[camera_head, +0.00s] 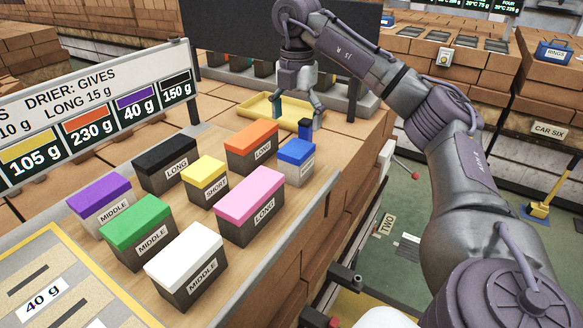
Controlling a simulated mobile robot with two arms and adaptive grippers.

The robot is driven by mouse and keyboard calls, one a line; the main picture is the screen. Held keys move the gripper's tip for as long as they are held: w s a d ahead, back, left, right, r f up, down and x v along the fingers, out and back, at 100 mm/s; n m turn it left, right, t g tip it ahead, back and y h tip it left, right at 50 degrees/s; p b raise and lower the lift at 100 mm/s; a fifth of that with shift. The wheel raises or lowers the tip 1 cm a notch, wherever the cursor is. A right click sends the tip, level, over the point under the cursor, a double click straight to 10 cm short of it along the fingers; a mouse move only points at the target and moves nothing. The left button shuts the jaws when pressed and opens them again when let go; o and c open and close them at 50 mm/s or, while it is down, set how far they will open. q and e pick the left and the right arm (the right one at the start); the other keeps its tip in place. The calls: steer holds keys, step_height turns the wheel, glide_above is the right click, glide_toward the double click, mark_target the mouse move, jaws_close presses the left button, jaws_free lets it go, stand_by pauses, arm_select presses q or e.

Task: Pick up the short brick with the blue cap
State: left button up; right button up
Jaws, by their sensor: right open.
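The brick with the blue cap (295,152) stands upright at the right end of the group on the brick counter, near its right edge. Its body is grey with a white label too small and slanted to read surely. My right gripper (297,114) hangs from above, open and empty, its fingers spread. In the picture it is just beyond the blue-capped brick, in front of the yellow tray, and apart from the brick. A small dark blue piece (305,129) shows between gripper and brick; I cannot tell what it belongs to. My left gripper is out of view.
Close by stand the orange LONG (251,135), pink LONG (250,194) and yellow SHORT (204,170) bricks, with black, purple, green and white ones further left. A yellow tray (254,107) lies behind. A sign (95,110) stands left. The counter drops off at right.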

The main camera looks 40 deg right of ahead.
mark_target(297, 147)
step_height(297, 147, down, 6)
steer(key=shift+r+b, duration=0.1)
steer(key=shift+b, duration=0.85)
steer(key=shift+s+f, duration=0.1)
steer(key=shift+f, duration=0.2)
steer(key=shift+f+p, duration=0.3)
steer(key=shift+f, duration=0.45)
step_height(297, 147, down, 5)
steer(key=shift+r+p, duration=0.1)
steer(key=shift+p, duration=0.9)
steer(key=shift+f, duration=0.35)
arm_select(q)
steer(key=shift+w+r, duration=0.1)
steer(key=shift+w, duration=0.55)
arm_select(e)
steer(key=shift+s, duration=0.1)
steer(key=c, duration=1.5)
